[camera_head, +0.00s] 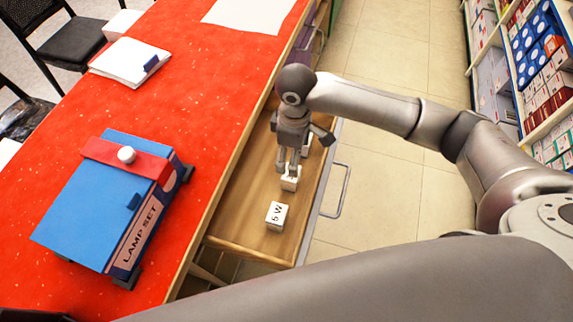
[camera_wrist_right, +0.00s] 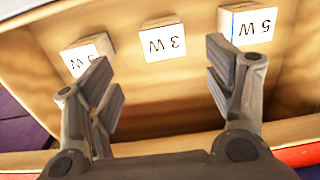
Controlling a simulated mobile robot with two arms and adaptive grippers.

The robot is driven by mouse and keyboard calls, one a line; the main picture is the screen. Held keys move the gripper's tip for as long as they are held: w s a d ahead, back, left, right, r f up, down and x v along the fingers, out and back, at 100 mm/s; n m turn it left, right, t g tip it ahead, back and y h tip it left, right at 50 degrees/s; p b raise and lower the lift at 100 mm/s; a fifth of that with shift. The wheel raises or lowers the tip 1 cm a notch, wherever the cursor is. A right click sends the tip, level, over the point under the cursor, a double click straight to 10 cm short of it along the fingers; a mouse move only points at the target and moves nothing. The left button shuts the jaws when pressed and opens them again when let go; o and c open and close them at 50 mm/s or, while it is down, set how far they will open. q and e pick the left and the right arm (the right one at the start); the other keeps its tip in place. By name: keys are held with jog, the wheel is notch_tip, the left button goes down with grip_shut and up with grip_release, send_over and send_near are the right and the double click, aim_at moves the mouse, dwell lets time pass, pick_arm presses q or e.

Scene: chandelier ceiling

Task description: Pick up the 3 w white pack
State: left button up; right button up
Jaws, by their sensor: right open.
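The 3 W white pack (camera_wrist_right: 163,43) stands in a wooden drawer, its label facing the right wrist camera. My right gripper (camera_wrist_right: 162,65) is open, with the 3 W pack ahead, between the two fingers in the picture and seemingly not gripped. In the head view the right gripper (camera_head: 288,167) points down into the drawer, over a white pack (camera_head: 290,183) partly hidden by the fingers. The 5 W pack (camera_head: 276,215) lies nearer; it also shows at right in the wrist view (camera_wrist_right: 248,25). A third white pack (camera_wrist_right: 85,54) is at left, its label partly hidden. My left gripper is not in view.
The open drawer (camera_head: 236,246) has low walls and a metal handle (camera_head: 342,190). Beside it is a red-topped table (camera_head: 215,85) with a blue lamp set box (camera_head: 85,215) and a white binder (camera_head: 130,62). Stocked shelves (camera_head: 535,70) stand at right, across tiled floor.

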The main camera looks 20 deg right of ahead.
aim_at(291, 178)
jog(key=f, duration=0.2)
jog(key=s+f, duration=0.1)
jog(key=f, duration=0.1)
jog(key=shift+f, duration=0.2)
jog(key=shift+w+f, duration=0.15)
jog(key=shift+f, duration=0.15)
jog(key=f, duration=0.5)
jog(key=shift+w+a, duration=0.2)
jog(key=shift+c, duration=0.3)
jog(key=c, duration=1.1)
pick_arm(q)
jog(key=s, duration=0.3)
pick_arm(e)
jog(key=shift+o, duration=0.2)
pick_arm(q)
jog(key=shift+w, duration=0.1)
pick_arm(e)
jog(key=shift+r, duration=0.15)
